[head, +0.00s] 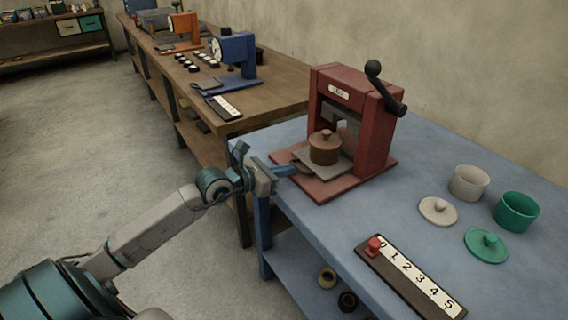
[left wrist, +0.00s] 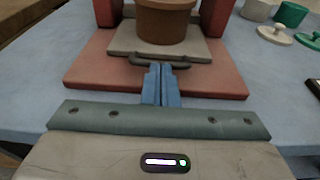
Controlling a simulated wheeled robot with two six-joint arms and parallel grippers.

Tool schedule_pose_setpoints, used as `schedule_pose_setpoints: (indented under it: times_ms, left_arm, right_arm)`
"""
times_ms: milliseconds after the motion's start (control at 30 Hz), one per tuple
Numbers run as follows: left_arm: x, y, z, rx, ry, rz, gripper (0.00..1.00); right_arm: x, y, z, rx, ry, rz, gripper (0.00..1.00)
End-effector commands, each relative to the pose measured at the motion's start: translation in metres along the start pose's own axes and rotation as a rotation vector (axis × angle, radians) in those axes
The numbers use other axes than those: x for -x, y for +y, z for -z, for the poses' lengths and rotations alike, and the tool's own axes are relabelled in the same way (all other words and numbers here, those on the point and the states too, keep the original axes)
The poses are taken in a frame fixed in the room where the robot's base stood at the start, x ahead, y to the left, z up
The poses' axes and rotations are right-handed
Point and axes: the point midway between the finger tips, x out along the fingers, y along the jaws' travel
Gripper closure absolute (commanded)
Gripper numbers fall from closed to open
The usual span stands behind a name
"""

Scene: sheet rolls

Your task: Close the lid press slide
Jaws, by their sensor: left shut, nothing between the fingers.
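The red lid press (head: 377,132) stands on the blue table, with a black lever and ball knob (head: 374,69) at its upper right. Its grey slide plate (head: 322,164) sticks out at the front, carrying a brown lidded pot (head: 325,149). The plate's dark handle shows in the left wrist view (left wrist: 158,61). My left gripper (head: 293,169) is shut and empty, its blue fingers (left wrist: 162,85) pointing at the handle. The fingertips are at or just short of the handle; I cannot tell if they touch. My right gripper is not in view.
A number strip (head: 411,277) with a red peg lies at the front of the blue table (head: 335,229). White and green pots (head: 517,211) with lids beside them stand at right. A wooden bench (head: 277,98) with a blue press is behind.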

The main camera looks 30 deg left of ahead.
Motion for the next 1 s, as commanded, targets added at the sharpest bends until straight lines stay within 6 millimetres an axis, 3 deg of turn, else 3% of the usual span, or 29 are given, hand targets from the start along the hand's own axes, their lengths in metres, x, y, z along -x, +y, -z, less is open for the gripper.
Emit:
schedule_pose_setpoints:
  times_ms: [400, 567, 700, 1000]
  left_arm:
    - [0.000, -0.002, 0.001, 0.001, 0.000, -0.001, 1.00]
    - [-0.010, 0.000, 0.001, 0.003, -0.005, -0.005, 1.00]
    - [-0.026, 0.000, -0.002, 0.003, -0.006, -0.005, 1.00]
    - [-0.039, -0.001, -0.007, 0.000, 0.000, -0.001, 1.00]
  right_arm:
    - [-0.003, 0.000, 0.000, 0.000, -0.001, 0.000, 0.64]
    - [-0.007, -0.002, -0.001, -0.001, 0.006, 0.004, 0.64]
    - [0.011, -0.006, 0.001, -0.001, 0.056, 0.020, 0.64]
    - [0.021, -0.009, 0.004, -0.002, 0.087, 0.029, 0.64]
